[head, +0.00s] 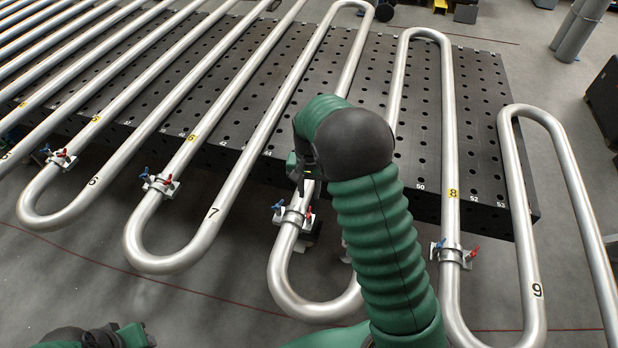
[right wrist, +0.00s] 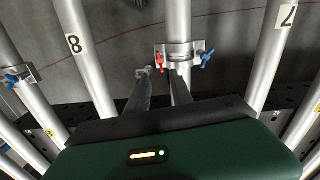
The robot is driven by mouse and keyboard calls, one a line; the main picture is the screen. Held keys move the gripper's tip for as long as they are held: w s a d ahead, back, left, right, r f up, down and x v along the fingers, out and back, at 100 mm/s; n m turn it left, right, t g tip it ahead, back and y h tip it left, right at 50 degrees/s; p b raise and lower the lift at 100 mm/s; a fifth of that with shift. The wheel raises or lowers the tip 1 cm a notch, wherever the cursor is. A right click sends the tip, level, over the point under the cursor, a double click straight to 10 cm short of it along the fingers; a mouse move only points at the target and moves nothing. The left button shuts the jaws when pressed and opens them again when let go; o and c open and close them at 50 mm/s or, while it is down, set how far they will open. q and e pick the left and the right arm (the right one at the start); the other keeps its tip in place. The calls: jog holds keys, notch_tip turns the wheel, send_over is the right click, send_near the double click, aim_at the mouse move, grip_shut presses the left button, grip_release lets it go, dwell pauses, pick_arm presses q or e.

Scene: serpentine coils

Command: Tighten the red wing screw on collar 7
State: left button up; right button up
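The collar (head: 293,216) under my right gripper sits on the pipe between the coil bends marked 7 and 8. I take it for collar 7, but no tag on it is readable. Its red wing screw (head: 309,212) is on the right and a blue one (head: 277,207) on the left. In the right wrist view the red wing screw (right wrist: 160,62) is left of the collar (right wrist: 180,55). My right gripper (right wrist: 163,73) is open, its two fingertips apart and close to the red screw; contact cannot be told. My left gripper (head: 125,336) is partly visible at the bottom left, its fingers unclear.
Similar collars sit on neighbouring pipes, one to the left (head: 160,183) and one to the right (head: 455,254). The bright pipes run over a black perforated table (head: 480,120). Grey floor shows between the bends. In the wrist view, pipes flank the gripper on both sides.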

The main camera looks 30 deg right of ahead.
notch_tip(320, 180, up, 8)
jog(key=shift+a+b, duration=0.15)
jog(key=shift+b, duration=0.25)
jog(key=s+a+f+n+t+b, duration=0.1)
jog(key=s+a+f+n, duration=0.3)
jog(key=s, duration=0.4)
jog(key=s+a+f+n+t+b, duration=0.1)
jog(key=s+a+f+n+b, duration=0.2)
jog(key=s+a+f, duration=0.3)
jog(key=shift+s+a+n+t, duration=0.3)
jog(key=shift+s+a+n, duration=0.45)
jog(key=shift+s, duration=0.2)
jog(key=shift+s+a+r, duration=0.1)
jog(key=shift+a, duration=0.1)
